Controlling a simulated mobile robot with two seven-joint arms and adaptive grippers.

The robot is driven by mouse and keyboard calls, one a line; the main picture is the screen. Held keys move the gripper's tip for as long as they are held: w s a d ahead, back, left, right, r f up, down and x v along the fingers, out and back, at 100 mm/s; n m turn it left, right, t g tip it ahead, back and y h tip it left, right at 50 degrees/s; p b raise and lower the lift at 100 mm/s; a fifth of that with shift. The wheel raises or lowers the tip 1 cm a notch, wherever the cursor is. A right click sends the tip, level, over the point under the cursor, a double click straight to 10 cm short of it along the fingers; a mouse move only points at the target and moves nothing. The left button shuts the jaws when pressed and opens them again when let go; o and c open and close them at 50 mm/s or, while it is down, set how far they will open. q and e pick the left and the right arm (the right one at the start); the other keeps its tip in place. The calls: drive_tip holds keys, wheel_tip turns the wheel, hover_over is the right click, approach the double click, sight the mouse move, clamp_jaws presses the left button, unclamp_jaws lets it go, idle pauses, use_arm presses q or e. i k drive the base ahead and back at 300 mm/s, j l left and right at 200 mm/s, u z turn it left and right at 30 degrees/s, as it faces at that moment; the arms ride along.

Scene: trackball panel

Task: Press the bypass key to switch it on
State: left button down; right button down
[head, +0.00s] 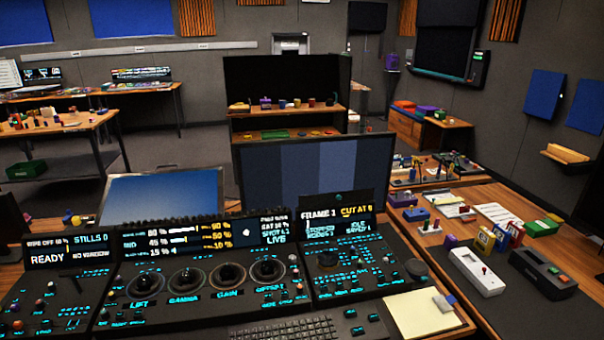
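A dark trackball panel (200,297) with several black trackballs in rings and cyan-lit keys fills the lower left and middle of the head view. Labels under the rings read lift, gamma, gain and offset. The bypass key cannot be told apart from the other small keys at this size. Lit displays (205,238) stand along the panel's back edge. Neither of my grippers is in the head view.
A monitor (318,180) stands behind the panel, with a blue screen (165,195) to its left. A keyboard (285,329) and a notepad (423,313) lie at the front. A white box (476,272) and a black box (541,271) sit on the right desk.

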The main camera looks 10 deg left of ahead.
sight(138, 313)
drive_tip(key=u, duration=1.4)
drive_tip(key=j, duration=0.15)
